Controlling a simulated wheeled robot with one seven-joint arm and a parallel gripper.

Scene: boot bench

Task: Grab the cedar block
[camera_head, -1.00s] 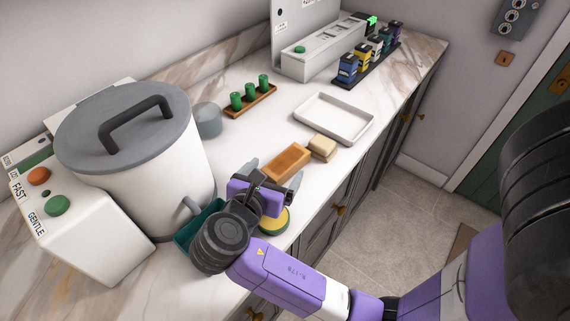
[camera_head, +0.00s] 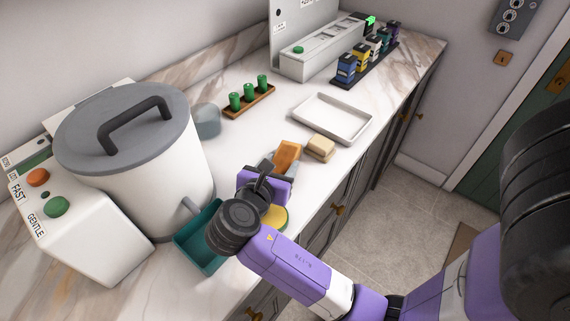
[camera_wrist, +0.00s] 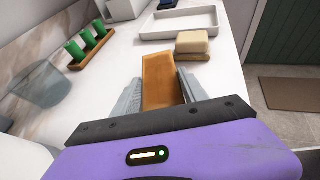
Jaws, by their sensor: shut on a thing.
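The orange-brown wooden block, which I take as the cedar block (camera_head: 288,153), is at the front of the marble counter. It also shows in the wrist view (camera_wrist: 159,82), lying lengthwise between the grey fingers. My gripper (camera_head: 278,164) is shut on its near part, one finger on each long side. In the wrist view my gripper (camera_wrist: 160,90) has the block's far end sticking out past the fingertips. The near end is hidden behind the gripper body. I cannot tell whether the block is clear of the counter.
A pale tan block (camera_head: 320,148) sits close to the right, with a white tray (camera_head: 355,130) behind. A wooden rack (camera_head: 263,105) holds green cylinders. A big lidded pot (camera_head: 150,185), teal tray (camera_head: 205,262) and yellow round thing (camera_head: 281,217) lie nearer. The counter's front edge is right.

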